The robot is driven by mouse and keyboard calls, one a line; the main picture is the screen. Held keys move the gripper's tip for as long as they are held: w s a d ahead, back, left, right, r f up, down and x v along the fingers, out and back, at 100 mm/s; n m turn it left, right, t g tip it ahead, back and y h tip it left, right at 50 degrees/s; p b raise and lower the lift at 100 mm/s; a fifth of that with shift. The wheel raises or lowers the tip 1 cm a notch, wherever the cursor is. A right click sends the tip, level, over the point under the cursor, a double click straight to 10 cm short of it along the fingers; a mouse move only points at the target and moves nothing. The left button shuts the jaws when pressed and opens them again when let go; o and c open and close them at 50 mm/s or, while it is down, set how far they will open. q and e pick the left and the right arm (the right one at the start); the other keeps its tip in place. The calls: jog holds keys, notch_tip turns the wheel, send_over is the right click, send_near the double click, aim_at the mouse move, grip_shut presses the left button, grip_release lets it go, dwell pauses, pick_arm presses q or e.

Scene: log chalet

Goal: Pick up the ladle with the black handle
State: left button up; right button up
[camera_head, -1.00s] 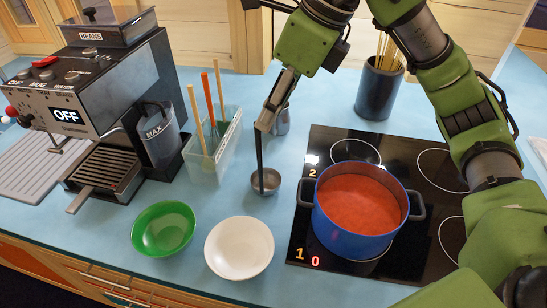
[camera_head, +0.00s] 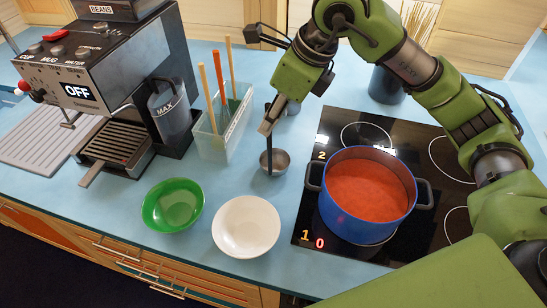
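The ladle (camera_head: 275,161) has a small metal bowl low over the blue counter and a thin black handle that stands nearly upright. In the head view my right gripper (camera_head: 267,127) points down at the handle's upper part. The top of the handle shows just left of the fingers and the lower part comes out below them. The fingers overlap the handle, and I cannot tell whether they are closed on it. My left gripper is out of view.
A blue pot (camera_head: 365,200) of red soup stands on the black cooktop (camera_head: 310,225) at right. A clear utensil box (camera_head: 210,145) stands left. A green bowl (camera_head: 172,204) and a white bowl (camera_head: 246,227) sit in front. A coffee machine (camera_head: 110,75) is at left.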

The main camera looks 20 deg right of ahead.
jog(key=shift+p+x, duration=0.6)
jog(key=shift+x, duration=1.35)
jog(key=shift+w+d, duration=0.1)
jog(key=shift+d, duration=0.1)
grip_shut()
jog(key=shift+r, duration=0.15)
